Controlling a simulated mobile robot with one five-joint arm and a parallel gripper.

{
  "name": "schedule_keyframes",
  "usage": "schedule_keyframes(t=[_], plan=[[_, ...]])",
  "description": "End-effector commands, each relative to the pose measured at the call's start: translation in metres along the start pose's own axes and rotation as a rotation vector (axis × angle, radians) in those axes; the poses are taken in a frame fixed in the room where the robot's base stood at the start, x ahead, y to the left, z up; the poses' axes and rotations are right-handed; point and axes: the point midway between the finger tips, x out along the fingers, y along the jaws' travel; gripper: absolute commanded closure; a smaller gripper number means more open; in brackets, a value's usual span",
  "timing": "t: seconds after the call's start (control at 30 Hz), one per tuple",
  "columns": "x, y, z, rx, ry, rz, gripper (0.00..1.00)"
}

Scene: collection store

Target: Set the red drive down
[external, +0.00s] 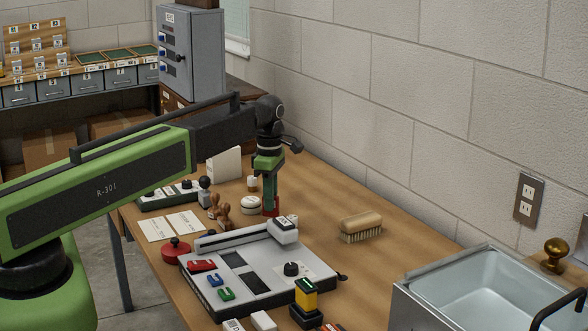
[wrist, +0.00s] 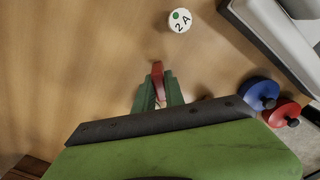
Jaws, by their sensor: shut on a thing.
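My gripper (external: 271,206) points straight down over the wooden table, behind the grey device. It is shut on the red drive (wrist: 158,78), which sticks out between the green fingers in the wrist view. In the external view a little red of the drive (external: 276,207) shows at the fingertips, close to the tabletop. I cannot tell whether the drive touches the table. Much of the drive is hidden by the fingers.
A round white piece marked 2A (wrist: 180,20) lies near the drive. A blue knob (wrist: 258,95) and a red knob (wrist: 282,113) stand to the right. The grey device (external: 245,268) is in front, a brush (external: 361,227) to the right. Bare wood surrounds the fingertips.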

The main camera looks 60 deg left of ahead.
Motion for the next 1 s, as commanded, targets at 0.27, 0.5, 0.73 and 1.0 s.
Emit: schedule_keyframes(t=[0.27, 0.5, 0.73, 1.0], plan=[[0.0112, -0.0002, 0.0003, 0.000, 0.000, 0.000, 1.00], [0.0142, -0.0002, 0.0003, 0.000, 0.000, 0.000, 0.75], [0.0142, -0.0002, 0.0004, 0.000, 0.000, 0.000, 0.64], [0.0077, -0.0002, 0.0003, 0.000, 0.000, 0.000, 0.64]])
